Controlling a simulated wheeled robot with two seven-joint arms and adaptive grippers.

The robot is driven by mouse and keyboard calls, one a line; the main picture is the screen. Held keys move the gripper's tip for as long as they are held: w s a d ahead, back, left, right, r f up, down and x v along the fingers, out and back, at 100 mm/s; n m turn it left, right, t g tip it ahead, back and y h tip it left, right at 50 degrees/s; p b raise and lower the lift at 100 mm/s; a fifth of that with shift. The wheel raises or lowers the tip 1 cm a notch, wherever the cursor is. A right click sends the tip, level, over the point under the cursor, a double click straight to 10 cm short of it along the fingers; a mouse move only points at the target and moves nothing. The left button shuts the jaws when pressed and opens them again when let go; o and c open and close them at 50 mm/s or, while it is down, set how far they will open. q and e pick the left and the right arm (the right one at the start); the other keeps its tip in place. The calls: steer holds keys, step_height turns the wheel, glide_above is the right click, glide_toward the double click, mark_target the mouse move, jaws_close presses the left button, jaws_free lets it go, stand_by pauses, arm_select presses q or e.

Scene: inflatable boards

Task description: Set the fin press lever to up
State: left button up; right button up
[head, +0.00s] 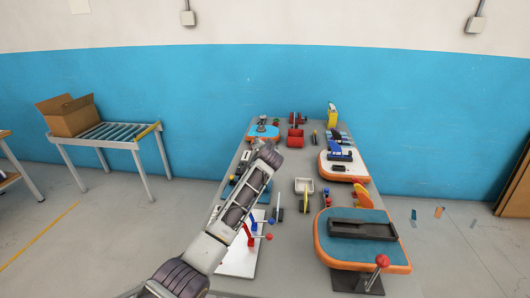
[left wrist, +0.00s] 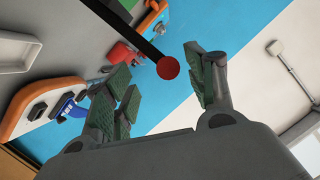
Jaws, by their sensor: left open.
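My left gripper (head: 268,152) reaches over the left half of the table in the head view, its fingers seen mostly from behind. In the left wrist view the gripper (left wrist: 160,88) is open, with its green-padded fingers wide apart. A red ball knob (left wrist: 168,67) on a dark lever bar (left wrist: 139,34) shows in the gap between the fingers, apart from both pads. The foot of this lever is out of the wrist view, and my arm hides that spot in the head view. I cannot tell for sure that it is the fin press lever.
Another red-knobbed lever (head: 382,262) stands at the front right by a blue, orange-edged board (head: 330,252). A white plate (head: 236,262) with red and blue handles is below my arm.

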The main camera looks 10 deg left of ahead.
arm_select(q)
steer(key=v, duration=0.8)
steer(key=shift+s, duration=0.2)
stand_by(0.3)
steer(key=shift+f, duration=0.1)
